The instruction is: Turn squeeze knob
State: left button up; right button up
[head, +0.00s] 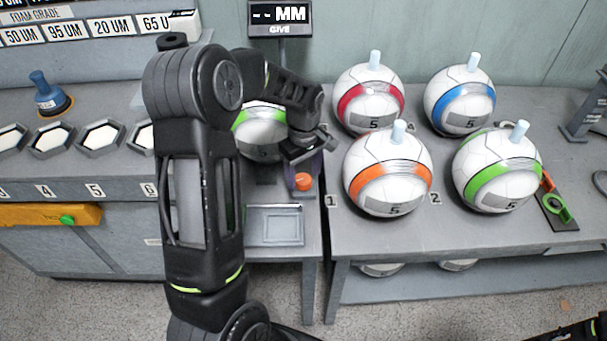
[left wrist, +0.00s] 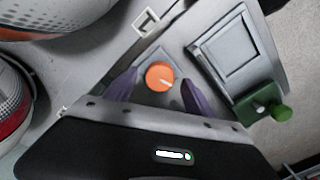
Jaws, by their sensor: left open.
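The squeeze knob is a round orange knob (head: 303,181) on the grey press base, below and in front of the white ball with a green band (head: 258,132). In the left wrist view the knob (left wrist: 160,76) shows a pale pointer line and sits between two purple fingertips. My left gripper (left wrist: 158,92) is open around the knob, one finger on each side, with a gap showing on both sides; I cannot tell its height over the knob. In the head view the left gripper (head: 310,160) is just above the knob, and my arm hides part of the press. The display (head: 280,14) reads "-- MM" over "GIVE".
Several balls with blue pegs, including the orange-banded ball (head: 388,175), stand on the right bench. A grey square tray (head: 276,226) lies in front of the press. A green knob (left wrist: 280,112) shows beside it in the left wrist view. Hexagonal trays (head: 99,138) line the left bench.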

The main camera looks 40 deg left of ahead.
pick_arm(q)
jog(key=shift+f, duration=0.6)
grip_shut()
dwell(0.3)
